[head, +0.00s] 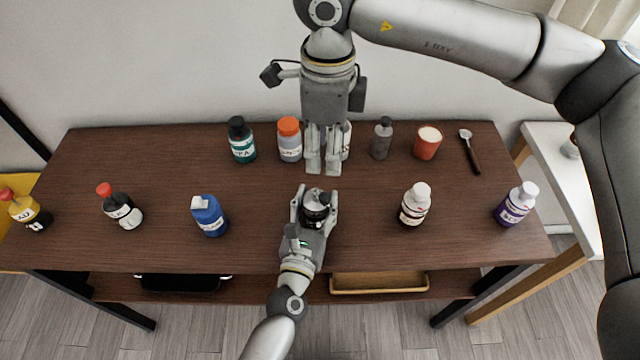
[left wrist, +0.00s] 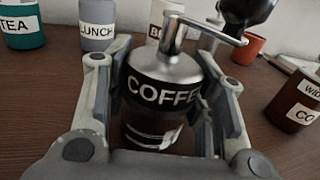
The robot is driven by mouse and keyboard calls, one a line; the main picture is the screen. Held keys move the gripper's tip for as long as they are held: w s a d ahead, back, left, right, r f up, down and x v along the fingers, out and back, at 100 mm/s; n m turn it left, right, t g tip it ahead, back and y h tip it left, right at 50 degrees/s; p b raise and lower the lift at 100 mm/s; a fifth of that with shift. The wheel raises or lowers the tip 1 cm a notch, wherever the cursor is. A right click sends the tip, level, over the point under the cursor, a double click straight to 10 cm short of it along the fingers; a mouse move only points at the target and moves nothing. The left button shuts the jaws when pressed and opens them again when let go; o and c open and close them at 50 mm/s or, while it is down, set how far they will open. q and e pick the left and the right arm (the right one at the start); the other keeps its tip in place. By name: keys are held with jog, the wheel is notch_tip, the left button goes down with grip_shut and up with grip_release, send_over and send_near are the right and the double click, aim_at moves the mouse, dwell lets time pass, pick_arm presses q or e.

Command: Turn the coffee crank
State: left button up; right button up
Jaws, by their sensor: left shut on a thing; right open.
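The coffee grinder (head: 317,208) stands on the dark table near its middle. In the left wrist view the grinder (left wrist: 160,88) has a silver dome, a black band marked COFFEE and a clear lower part. Its metal crank (left wrist: 205,30) extends right from the top, and a dark knob appears at its outer end. My left gripper (head: 315,196) is shut around the grinder's body, one finger on each side. My right gripper (head: 322,166) is open and empty, pointing down behind the grinder. It hides part of a white container.
A blue bottle (head: 210,217) stands left and a brown-and-white bottle (head: 413,206) right of the grinder.

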aim_at(326, 195)
notch_tip(326, 195, down, 12)
jog(key=n, duration=0.5)
jog(key=shift+f, duration=0.1)
dwell(0.4)
jog(key=shift+c, duration=0.4)
grip_shut()
